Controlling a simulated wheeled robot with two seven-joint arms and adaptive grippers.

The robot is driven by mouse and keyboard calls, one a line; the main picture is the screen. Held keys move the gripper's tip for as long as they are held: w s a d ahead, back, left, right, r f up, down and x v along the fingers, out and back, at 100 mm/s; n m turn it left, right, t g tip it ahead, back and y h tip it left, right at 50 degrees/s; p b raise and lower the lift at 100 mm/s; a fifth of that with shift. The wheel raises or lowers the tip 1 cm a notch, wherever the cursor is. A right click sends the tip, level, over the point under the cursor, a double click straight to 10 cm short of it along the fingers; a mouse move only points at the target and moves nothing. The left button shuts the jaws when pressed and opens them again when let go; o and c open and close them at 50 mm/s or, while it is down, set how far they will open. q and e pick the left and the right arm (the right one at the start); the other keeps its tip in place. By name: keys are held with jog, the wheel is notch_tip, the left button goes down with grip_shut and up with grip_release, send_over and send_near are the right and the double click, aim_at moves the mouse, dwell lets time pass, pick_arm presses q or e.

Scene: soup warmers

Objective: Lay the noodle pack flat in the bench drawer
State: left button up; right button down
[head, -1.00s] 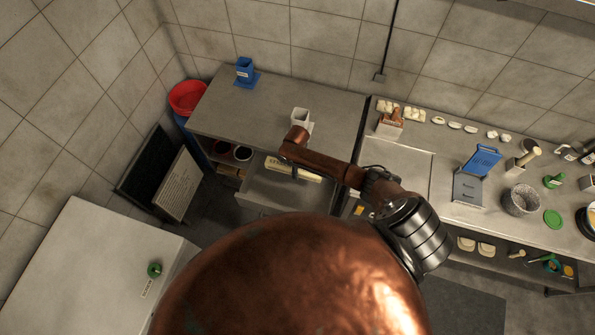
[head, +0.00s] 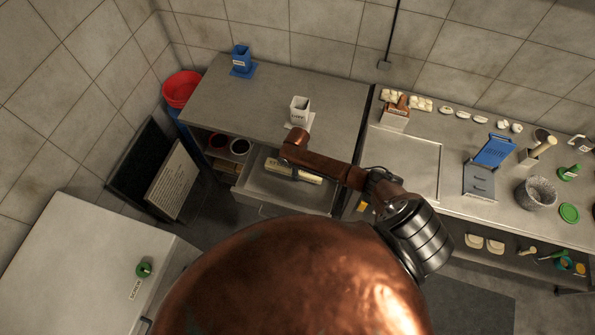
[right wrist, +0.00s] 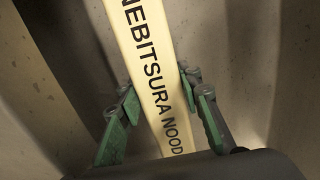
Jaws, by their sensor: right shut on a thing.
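The noodle pack (head: 308,177) is a long cream bar with dark lettering. In the head view it lies across the open bench drawer (head: 262,192), towards the drawer's back. In the right wrist view the pack (right wrist: 150,60) runs lengthwise between the green fingers of my right gripper (right wrist: 160,118), which is shut on it. My right gripper (head: 294,173) comes down onto the pack from above in the head view. I cannot tell whether the pack touches the drawer floor. My left gripper is not in view.
A white holder (head: 299,110) stands on the bench top (head: 240,120) above the drawer. A blue holder (head: 241,60) stands at the back left. Dark round containers (head: 239,147) sit on the shelf left of the drawer. A red tub (head: 181,90) is beyond the bench's left end.

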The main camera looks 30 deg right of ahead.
jog(key=shift+f+b, duration=0.4)
jog(key=shift+f, duration=0.55)
dwell(0.5)
